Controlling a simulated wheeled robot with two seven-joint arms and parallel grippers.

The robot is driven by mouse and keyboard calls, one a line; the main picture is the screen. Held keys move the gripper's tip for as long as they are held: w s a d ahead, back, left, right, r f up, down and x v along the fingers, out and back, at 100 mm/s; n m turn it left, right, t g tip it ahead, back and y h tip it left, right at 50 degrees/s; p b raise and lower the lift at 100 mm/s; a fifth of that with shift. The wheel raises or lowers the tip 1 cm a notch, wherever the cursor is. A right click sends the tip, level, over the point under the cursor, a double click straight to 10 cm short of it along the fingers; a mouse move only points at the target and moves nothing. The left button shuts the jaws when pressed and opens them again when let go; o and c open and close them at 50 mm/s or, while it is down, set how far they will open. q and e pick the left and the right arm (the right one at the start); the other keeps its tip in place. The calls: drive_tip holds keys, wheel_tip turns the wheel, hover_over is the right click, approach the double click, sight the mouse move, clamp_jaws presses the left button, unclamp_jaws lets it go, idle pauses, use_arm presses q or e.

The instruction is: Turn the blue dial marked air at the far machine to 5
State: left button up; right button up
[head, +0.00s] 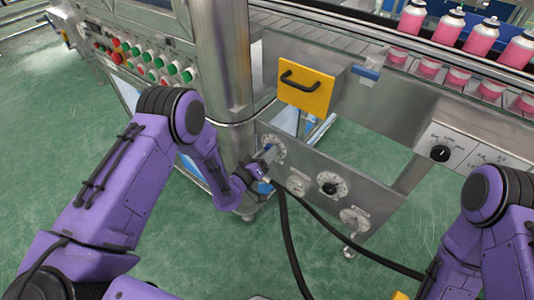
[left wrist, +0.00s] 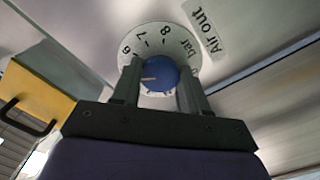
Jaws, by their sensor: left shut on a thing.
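The blue dial (left wrist: 160,74) sits on a round white scale plate (left wrist: 158,36) beside a label reading "Air out" (left wrist: 205,24). The numbers 6, 7 and 8 and the word Bar show on the plate. A pale pointer mark on the dial points left, toward the left finger, which hides part of the scale. My left gripper (left wrist: 158,88) has one finger on each side of the dial and is shut on it. In the head view, my left gripper (head: 267,156) reaches the leftmost gauge plate (head: 275,146) on the metal panel. My right gripper is outside the view.
More round dials (head: 330,187) line the same panel (head: 309,171). A yellow box (head: 305,92) with a black handle is above it. Dark hoses (head: 287,235) hang below. A button console (head: 150,62) stands left; pink cans (head: 449,26) stand on the conveyor at upper right.

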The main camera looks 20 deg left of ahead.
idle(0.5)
use_arm(q)
drive_tip(key=o, duration=1.1)
drive_tip(key=shift+c, duration=0.2)
drive_tip(key=v, duration=1)
drive_tip(key=shift+s, duration=0.3)
drive_tip(key=shift+a, duration=0.1)
